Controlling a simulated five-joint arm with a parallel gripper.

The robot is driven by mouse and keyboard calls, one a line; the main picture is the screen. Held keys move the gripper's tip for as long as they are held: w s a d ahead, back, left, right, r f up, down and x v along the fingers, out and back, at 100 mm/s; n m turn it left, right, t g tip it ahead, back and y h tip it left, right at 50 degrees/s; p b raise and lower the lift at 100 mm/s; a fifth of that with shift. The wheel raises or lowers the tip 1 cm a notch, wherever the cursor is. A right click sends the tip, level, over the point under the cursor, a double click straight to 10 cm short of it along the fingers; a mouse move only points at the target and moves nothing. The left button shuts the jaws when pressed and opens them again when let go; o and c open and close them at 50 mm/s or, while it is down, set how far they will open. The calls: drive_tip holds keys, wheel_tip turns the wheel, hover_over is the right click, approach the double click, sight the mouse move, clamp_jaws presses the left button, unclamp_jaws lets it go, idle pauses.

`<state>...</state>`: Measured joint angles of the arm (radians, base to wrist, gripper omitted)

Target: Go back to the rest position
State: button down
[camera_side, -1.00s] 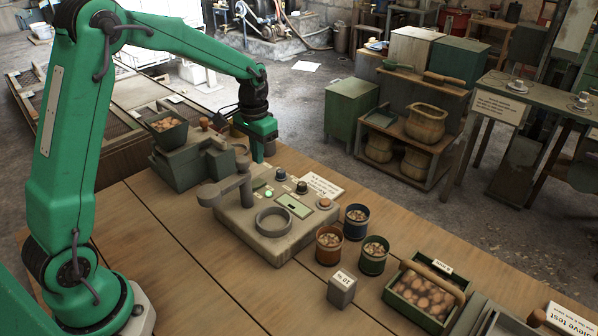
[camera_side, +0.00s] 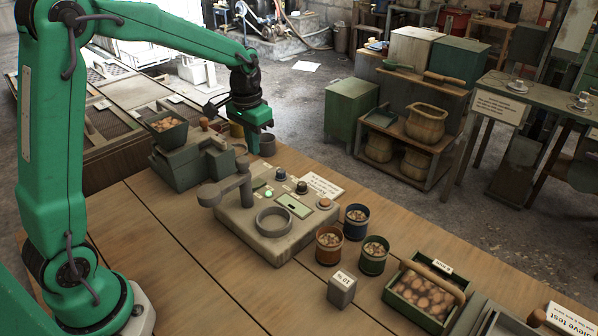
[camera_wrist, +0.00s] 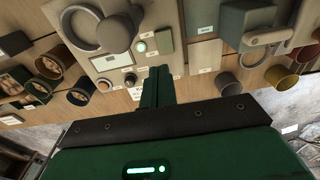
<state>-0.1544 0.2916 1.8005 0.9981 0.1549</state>
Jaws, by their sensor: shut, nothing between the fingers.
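My gripper (camera_side: 259,143) is green and hangs from the end of my green arm, above the far edge of the bench behind the grey machine (camera_side: 270,222). Its fingers are shut with nothing between them. In the wrist view my gripper (camera_wrist: 160,75) shows its closed fingers pointing toward the bench, beside the machine's panel and a lit green button (camera_wrist: 141,47). The fingers appear apart from everything around them.
A grey-green machine with a hopper of nuts (camera_side: 168,128) stands left of my gripper. A grey cup (camera_side: 267,144) is close beside the fingers. Three nut-filled cups (camera_side: 355,222) and a green crate (camera_side: 428,292) stand to the right. The left front bench is clear.

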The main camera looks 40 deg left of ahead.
drive_tip(key=s+d+r+t, duration=0.1)
drive_tip(key=s+d+r, duration=0.1)
drive_tip(key=s, duration=0.5)
drive_tip(key=s+d+r+t, duration=0.2)
drive_tip(key=s+r, duration=0.1)
drive_tip(key=s, duration=0.4)
drive_tip(key=s+d+r+t, duration=0.2)
drive_tip(key=s+r, duration=0.1)
drive_tip(key=s, duration=0.4)
drive_tip(key=shift+s+d+r, duration=0.3)
drive_tip(key=shift+d+r, duration=0.05)
drive_tip(key=shift+d, duration=0.05)
